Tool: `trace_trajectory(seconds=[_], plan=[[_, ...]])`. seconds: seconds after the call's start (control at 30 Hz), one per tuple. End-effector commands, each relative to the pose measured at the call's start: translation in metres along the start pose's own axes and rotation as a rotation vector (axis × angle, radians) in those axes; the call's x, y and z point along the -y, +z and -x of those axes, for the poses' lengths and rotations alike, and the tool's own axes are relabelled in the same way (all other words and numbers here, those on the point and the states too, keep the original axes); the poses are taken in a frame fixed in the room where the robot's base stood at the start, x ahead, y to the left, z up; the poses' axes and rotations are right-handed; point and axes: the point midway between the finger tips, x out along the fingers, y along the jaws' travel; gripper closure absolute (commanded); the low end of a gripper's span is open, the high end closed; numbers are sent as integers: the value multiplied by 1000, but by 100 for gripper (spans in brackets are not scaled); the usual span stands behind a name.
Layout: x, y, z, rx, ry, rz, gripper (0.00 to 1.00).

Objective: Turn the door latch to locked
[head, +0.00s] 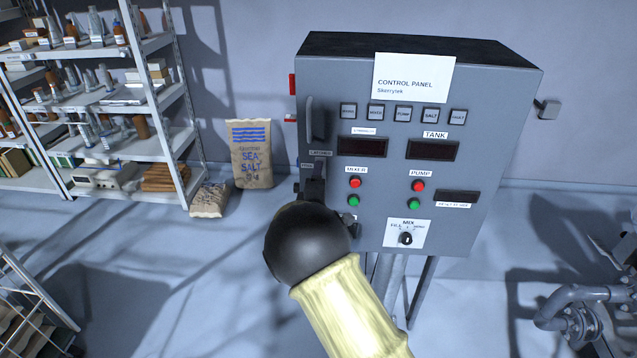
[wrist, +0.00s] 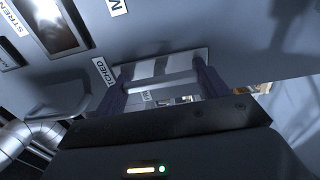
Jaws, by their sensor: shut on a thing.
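The grey control panel cabinet (head: 470,80) stands upright with its door facing me. The door latch sits at the door's left side, by a small "LATCHED" label (head: 320,154); in the head view my gripper and dark wrist mostly hide it. My gripper (head: 314,178) is at the latch, low on the left edge of the door. In the wrist view, the two fingers of my gripper (wrist: 162,88) stand either side of a pale bar, the latch handle (wrist: 160,84), and are shut on it. The latch's exact angle is hard to tell.
A curved door handle (head: 315,118) is just above the latch. Red and green buttons (head: 354,183) and a mode knob (head: 405,239) lie to the right. A shelf (head: 160,90) and a sea salt bag (head: 252,160) stand left. Pipes (head: 570,315) are at right.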

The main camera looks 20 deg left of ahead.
Motion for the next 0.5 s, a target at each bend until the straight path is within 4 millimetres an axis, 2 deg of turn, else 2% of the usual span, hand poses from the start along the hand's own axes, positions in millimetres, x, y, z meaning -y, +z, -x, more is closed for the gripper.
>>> trace_trajectory(seconds=[0.03, 0.13, 0.5], plan=[[1, -2, 0, -3, -1, 3, 25], [1, -1, 0, -3, -1, 2, 6], [1, 0, 3, -1, -1, 1, 5]])
